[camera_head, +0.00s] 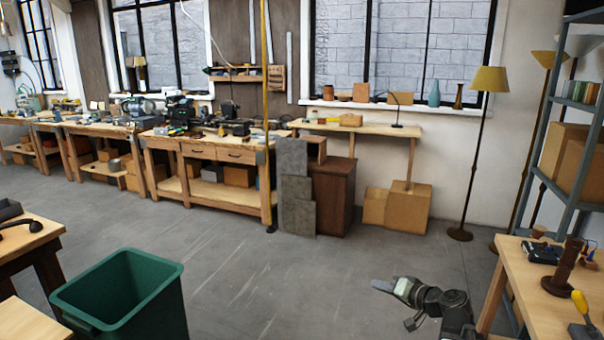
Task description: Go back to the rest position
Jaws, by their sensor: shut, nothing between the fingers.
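My gripper (382,286) is at the lower right of the head view, at the end of my dark arm. It points left, over the open grey floor. Its fingers are together with nothing between them. It is apart from the wooden table (520,290) at the right.
A green bin (165,300) stands at the lower left beside a wooden table (45,240). On the right table are a dark turned post (564,265) and a yellow-handled tool (581,304). Workbenches line the back wall. The middle floor (300,270) is clear.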

